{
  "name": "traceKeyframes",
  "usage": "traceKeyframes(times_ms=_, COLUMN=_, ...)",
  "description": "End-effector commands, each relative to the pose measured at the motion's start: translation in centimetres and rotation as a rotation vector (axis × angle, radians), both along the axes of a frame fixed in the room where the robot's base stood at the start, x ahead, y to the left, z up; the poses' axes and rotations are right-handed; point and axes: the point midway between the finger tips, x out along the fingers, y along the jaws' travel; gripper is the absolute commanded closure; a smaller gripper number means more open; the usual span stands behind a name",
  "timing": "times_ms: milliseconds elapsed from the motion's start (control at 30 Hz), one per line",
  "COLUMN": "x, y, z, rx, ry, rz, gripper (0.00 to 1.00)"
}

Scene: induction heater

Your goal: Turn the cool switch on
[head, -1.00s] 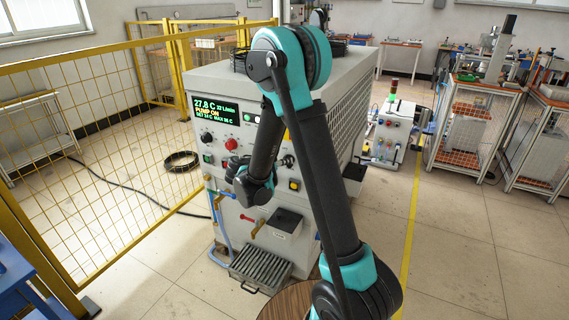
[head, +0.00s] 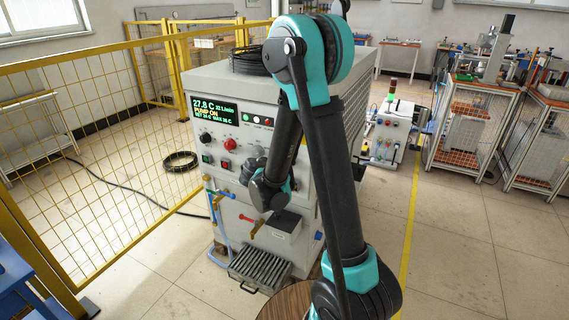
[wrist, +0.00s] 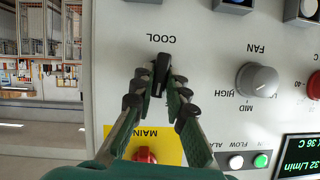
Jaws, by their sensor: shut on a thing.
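The cool switch (wrist: 160,72) is a small black lever on the pale panel, under the upside-down word COOL in the wrist view. It stands slightly tilted. My gripper (wrist: 160,92) is shut on it, with a dark fingertip on each side of the lever. In the head view my arm's wrist hides the switch and the fingers. The heater cabinet (head: 290,240) is large and grey.
In the wrist view, a fan knob (wrist: 257,80) is right of the switch, and a red main switch (wrist: 146,155) on a yellow plate is partly behind my fingers. The display (head: 214,110) reads PUMP ON. A yellow mesh fence (head: 100,150) stands left.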

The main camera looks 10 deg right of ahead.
Motion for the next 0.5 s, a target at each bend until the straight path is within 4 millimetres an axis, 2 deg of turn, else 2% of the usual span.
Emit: traceKeyframes(times_ms=500, x=0.07, y=-0.08, z=0.01, rx=0.026, ry=-0.020, rz=-0.001, gripper=1.00)
